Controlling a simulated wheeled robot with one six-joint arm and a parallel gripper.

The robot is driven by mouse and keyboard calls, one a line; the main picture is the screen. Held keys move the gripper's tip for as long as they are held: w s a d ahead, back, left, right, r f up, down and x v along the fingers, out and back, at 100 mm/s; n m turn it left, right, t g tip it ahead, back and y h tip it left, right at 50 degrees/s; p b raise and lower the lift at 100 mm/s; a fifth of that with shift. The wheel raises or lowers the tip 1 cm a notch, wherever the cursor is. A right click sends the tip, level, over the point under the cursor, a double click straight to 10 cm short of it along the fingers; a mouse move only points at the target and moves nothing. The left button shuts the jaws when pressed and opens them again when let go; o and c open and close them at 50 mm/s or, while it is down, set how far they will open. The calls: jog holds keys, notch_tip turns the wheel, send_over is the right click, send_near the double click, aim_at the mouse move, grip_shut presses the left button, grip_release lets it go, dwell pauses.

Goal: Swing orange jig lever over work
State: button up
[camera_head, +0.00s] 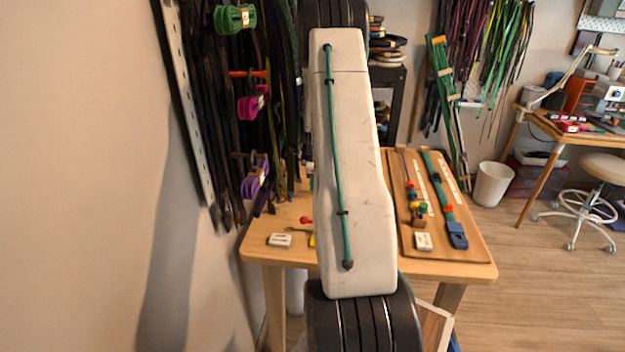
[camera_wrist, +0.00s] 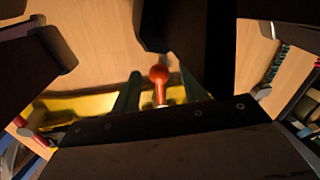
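The orange lever knob (camera_wrist: 159,74) shows in the wrist view as a round ball on a short stem. It also shows at the left of the table in the head view (camera_head: 305,220). A yellow jig part (camera_wrist: 80,106) lies below and left of the knob in the wrist view; a small bit of yellow (camera_head: 312,240) shows beside my arm in the head view. My gripper (camera_wrist: 160,80) appears as two teal prongs rising from a dark bolted bar. The prongs stand apart, one on each side of the knob, with gaps. The work is mostly hidden.
My arm hides the middle of the table (camera_head: 270,250) in the head view. A wooden board (camera_head: 470,240) with cords and coloured parts lies at right. A small white block (camera_head: 280,240) sits at left. Cords and spools hang on the left wall.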

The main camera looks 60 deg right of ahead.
notch_tip(320, 180, up, 8)
jog(key=a, duration=0.1)
jog(key=shift+s+f, duration=0.15)
jog(key=shift+s, duration=0.25)
jog(key=shift+a, duration=0.1)
dwell(0.4)
